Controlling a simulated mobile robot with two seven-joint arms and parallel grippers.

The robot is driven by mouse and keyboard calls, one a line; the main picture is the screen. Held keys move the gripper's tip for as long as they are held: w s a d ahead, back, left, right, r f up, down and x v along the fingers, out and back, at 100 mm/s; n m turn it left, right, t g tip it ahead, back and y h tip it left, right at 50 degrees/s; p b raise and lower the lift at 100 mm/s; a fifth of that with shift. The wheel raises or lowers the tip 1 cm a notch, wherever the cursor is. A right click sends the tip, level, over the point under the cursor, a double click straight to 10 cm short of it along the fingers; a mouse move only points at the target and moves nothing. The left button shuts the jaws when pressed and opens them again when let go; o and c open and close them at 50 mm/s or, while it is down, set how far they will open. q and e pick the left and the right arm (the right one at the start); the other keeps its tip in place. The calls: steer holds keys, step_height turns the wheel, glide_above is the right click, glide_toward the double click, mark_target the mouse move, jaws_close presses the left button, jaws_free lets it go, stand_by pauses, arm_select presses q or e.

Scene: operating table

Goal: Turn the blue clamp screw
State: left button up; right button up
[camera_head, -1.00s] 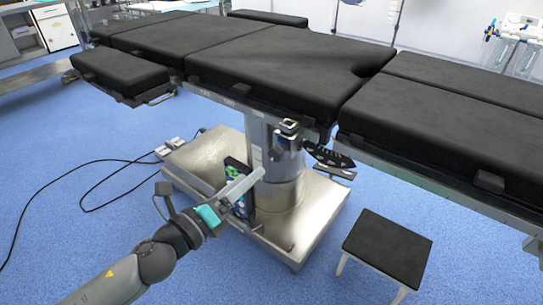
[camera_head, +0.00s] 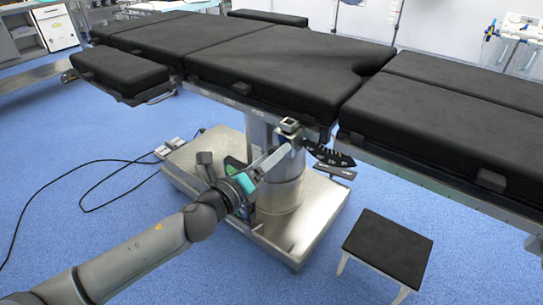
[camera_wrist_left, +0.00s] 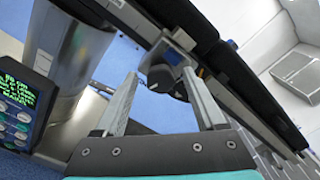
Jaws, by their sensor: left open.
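The clamp (camera_head: 289,126) hangs on the side rail of the operating table. In the left wrist view the clamp shows a blue part (camera_wrist_left: 173,57) and a dark round knob (camera_wrist_left: 160,78) facing me. My left gripper (camera_head: 284,150) reaches up to just below the clamp and hides part of it in the head view. In the left wrist view its two fingers (camera_wrist_left: 158,75) are spread, with the knob between the fingertips in the picture. I cannot tell whether a finger touches it. My right gripper is not in view.
The black-padded operating table (camera_head: 265,62) spans the scene above a steel column and base (camera_head: 310,215). A screen with buttons (camera_wrist_left: 17,105) is near my left gripper. A black stool (camera_head: 388,247) stands front right.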

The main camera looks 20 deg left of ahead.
arm_select(q)
steer(key=shift+w, duration=0.1)
steer(key=shift+c, duration=0.3)
jaws_close()
